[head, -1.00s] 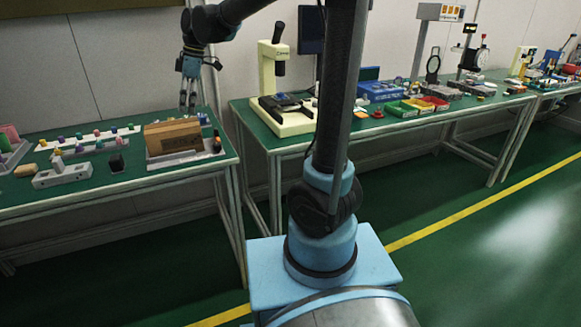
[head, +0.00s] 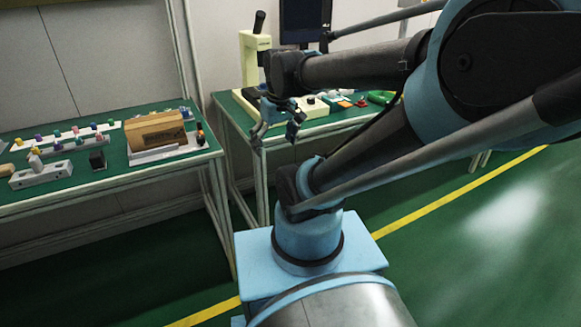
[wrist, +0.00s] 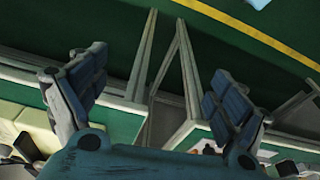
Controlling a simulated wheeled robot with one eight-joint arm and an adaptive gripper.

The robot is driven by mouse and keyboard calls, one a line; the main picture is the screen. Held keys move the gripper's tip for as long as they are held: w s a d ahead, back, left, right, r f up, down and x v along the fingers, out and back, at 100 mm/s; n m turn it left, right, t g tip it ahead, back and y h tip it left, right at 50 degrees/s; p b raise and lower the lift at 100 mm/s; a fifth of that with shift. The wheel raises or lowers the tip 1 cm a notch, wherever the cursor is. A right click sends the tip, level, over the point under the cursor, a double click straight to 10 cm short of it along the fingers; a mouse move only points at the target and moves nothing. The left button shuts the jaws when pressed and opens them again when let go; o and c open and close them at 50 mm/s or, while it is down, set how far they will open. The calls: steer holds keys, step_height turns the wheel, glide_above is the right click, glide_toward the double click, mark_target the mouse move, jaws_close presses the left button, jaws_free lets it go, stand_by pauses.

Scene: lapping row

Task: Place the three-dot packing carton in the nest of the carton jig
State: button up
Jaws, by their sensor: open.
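A brown carton block (head: 155,132) stands on the left green table in the head view, in or against a light grey holder (head: 165,154). I cannot make out any dots on it, nor whether it is one carton or several, nor whether the holder is the carton jig. My gripper (head: 277,132) is open and empty, in the air to the right of the left table and in front of the second table. In the wrist view my gripper's two fingers (wrist: 157,78) are spread wide with nothing between them; the carton does not show there.
The second table carries a cream microscope-like stand (head: 252,62) and small trays. Green floor is open at right, crossed by a yellow line (head: 440,205).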

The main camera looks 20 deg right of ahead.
steer(key=s+d+f+m, duration=0.3)
steer(key=s+d+f, duration=0.1)
steer(key=s+f, duration=0.1)
steer(key=shift+f+m+h, duration=0.4)
steer(key=shift+f, duration=0.05)
steer(key=shift+s, duration=0.1)
steer(key=shift+w+f, duration=0.2)
steer(key=shift+w, duration=0.25)
